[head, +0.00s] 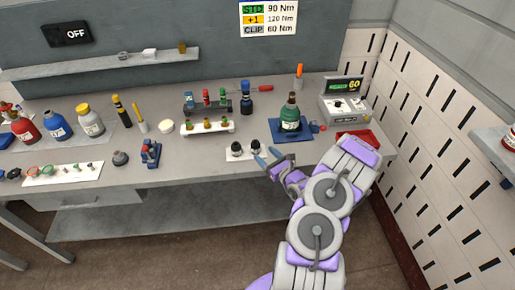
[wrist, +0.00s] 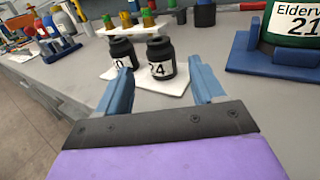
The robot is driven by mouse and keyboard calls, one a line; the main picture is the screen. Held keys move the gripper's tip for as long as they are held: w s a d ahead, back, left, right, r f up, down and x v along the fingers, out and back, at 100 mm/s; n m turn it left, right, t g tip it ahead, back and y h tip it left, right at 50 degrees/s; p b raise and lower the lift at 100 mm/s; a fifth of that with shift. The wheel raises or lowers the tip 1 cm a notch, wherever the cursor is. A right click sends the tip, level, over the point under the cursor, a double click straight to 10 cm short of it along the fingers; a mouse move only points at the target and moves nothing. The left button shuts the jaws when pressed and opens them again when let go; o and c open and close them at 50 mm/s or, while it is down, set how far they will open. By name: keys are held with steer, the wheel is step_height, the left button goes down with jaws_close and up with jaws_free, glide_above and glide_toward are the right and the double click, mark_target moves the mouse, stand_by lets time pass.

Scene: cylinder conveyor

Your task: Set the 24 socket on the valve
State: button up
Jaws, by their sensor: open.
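The 24 socket (wrist: 161,60) is a small black cylinder with a white "24" label, upright on a white tray (wrist: 170,83). A second black socket (wrist: 122,53) stands to its left, its label partly hidden. In the head view both sockets show as dark shapes on the tray (head: 233,157). My gripper (head: 268,156) is open and empty, in front of the tray's right side. In the wrist view its blue fingers (wrist: 160,82) are spread, with the 24 socket beyond the gap. A green cylinder (head: 290,114) stands on a blue base; I cannot make out the valve clearly.
A torque unit (head: 345,108) and a red tray (head: 355,139) are at the bench's right. A white rack (head: 208,128) with several coloured pieces stands behind the sockets. Small bottles and tools fill the left. A sign (head: 268,18) lists torques.

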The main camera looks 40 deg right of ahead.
mark_target(257, 142)
steer(key=shift+w+a+r, duration=0.25)
steer(key=shift+w+a, duration=0.6)
steer(key=shift+w, duration=0.45)
steer(key=w+d, duration=0.1)
steer(key=w+d+b, duration=0.1)
steer(key=d, duration=0.1)
steer(key=shift+w+f, duration=0.2)
steer(key=shift+w, duration=0.2)
steer(key=shift+w+a+r, duration=0.1)
steer(key=shift+w+a, duration=0.2)
steer(key=shift+w, duration=0.3)
steer(key=shift+w+a+r, duration=0.1)
steer(key=shift+w+a, duration=0.15)
steer(key=shift+w, duration=0.3)
steer(key=shift+a+r, duration=0.2)
steer(key=shift+a, duration=0.25)
steer(key=shift+d+f, duration=0.25)
steer(key=shift+d, duration=0.75)
steer(key=c, duration=0.6)
steer(key=shift+a+r, duration=0.2)
steer(key=shift+a, duration=0.6)
steer(key=c, duration=0.5)
steer(key=shift+d, duration=0.1)
